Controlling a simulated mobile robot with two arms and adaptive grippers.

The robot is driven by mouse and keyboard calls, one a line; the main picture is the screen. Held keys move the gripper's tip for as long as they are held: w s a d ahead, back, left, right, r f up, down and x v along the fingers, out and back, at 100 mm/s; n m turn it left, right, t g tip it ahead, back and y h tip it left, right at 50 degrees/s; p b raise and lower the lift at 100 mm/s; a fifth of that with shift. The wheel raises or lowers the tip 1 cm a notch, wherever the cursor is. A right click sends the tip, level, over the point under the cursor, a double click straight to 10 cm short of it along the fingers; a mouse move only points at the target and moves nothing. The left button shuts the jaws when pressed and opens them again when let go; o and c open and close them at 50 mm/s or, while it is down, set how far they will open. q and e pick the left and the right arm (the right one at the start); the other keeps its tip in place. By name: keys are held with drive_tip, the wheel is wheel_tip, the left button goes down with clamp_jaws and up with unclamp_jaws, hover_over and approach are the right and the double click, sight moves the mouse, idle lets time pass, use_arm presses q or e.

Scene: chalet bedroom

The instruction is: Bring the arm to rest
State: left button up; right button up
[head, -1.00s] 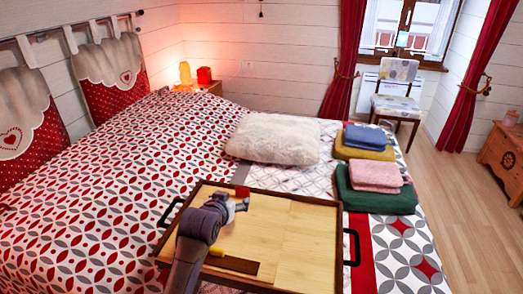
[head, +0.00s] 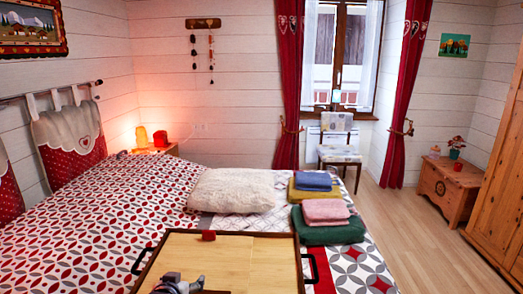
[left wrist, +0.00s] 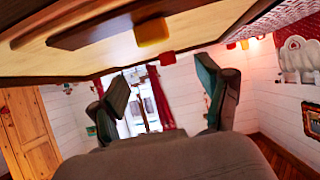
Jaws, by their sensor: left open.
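My left gripper (head: 178,284) shows only in part at the bottom of the head view, over the near part of a wooden tray (head: 268,250) on the bed. In the left wrist view, which is upside down, its two dark fingers (left wrist: 170,95) are spread apart with nothing between them. A small red object (head: 208,235) stands near the tray's far edge, apart from the gripper; it also shows in the left wrist view (left wrist: 167,58). A yellow block (left wrist: 152,32) and a dark brown strip (left wrist: 105,24) are on the tray in that view. My right gripper is not in view.
On the bed, beyond the tray, are a cream pillow (head: 232,190) and folded towels, with a pink one (head: 326,211) over a green one (head: 330,234). A chair (head: 339,152) stands by the window. The floor (head: 405,225) right of the bed is clear.

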use_arm(q)
drive_tip(key=s+f+g, duration=0.2)
drive_tip(key=s+f, duration=0.3)
drive_tip(key=s, duration=0.5)
drive_tip(key=s+f+g, duration=0.3)
drive_tip(key=s+f, duration=0.2)
drive_tip(key=s, duration=0.5)
drive_tip(key=s+m+g, duration=0.1)
drive_tip(key=s+g, duration=0.3)
drive_tip(key=s, duration=1.3)
wheel_tip(320, 180, down, 28)
drive_tip(key=s, duration=0.1)
drive_tip(key=s+a+f+g, duration=0.2)
drive_tip(key=s+a+f, duration=0.1)
drive_tip(key=s+f, duration=1.2)
drive_tip(key=shift+s+a+m, duration=0.2)
drive_tip(key=shift+s+m, duration=0.2)
drive_tip(key=shift+s, duration=0.15)
